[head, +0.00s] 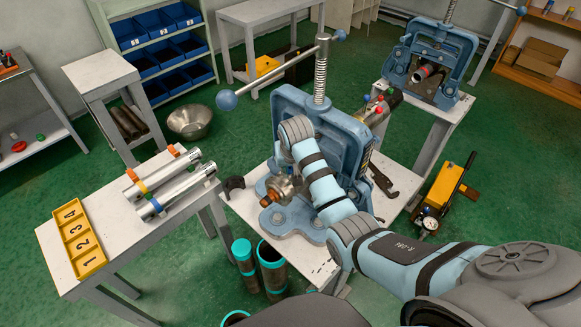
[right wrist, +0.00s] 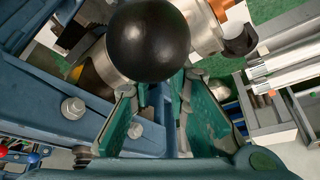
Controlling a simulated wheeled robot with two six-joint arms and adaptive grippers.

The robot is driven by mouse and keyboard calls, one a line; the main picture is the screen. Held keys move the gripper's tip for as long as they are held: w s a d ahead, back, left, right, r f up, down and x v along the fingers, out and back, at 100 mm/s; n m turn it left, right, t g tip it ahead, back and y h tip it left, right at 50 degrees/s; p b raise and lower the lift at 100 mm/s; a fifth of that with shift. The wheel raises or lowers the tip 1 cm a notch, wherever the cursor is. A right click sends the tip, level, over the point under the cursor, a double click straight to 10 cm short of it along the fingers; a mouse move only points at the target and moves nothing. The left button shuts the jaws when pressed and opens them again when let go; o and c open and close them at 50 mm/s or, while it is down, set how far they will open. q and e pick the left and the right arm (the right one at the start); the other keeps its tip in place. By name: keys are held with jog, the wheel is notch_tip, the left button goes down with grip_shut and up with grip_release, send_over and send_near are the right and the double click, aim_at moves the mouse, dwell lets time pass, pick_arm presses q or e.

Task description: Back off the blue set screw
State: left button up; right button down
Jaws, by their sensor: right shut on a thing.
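A small blue knob (head: 380,98), which looks like the blue set screw, shows beside red knobs (head: 367,98) on a metal part behind the near blue vise (head: 350,135). Blue and red knobs also show at the lower left of the right wrist view (right wrist: 33,158). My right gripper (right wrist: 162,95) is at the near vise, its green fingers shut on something. In the head view my own wrist mostly hides this gripper. My left gripper is not in view.
A silver fitting with a copper end (head: 280,190) sits in front of the near vise. A wrench (head: 382,180) lies on its table. A second vise (head: 433,55) stands behind. Silver tubes (head: 180,190) and a yellow numbered tray (head: 80,240) lie on the left table.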

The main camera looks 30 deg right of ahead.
jog(key=n+y, duration=0.1)
jog(key=n, duration=0.1)
jog(key=n+y, duration=0.1)
jog(key=n, duration=0.2)
jog(key=shift+d+n, duration=0.3)
jog(key=shift+d, duration=0.1)
jog(key=n+y, duration=0.1)
jog(key=n, duration=0.2)
jog(key=shift+d, duration=0.15)
jog(key=shift+n+g+y, duration=0.4)
jog(key=shift+n+y, duration=0.2)
jog(key=shift+n, duration=0.7)
jog(key=shift+f, duration=0.1)
jog(key=c, duration=1.8)
grip_release()
jog(key=shift+w+f, duration=0.1)
jog(key=shift+w, duration=0.2)
jog(key=v, duration=1.2)
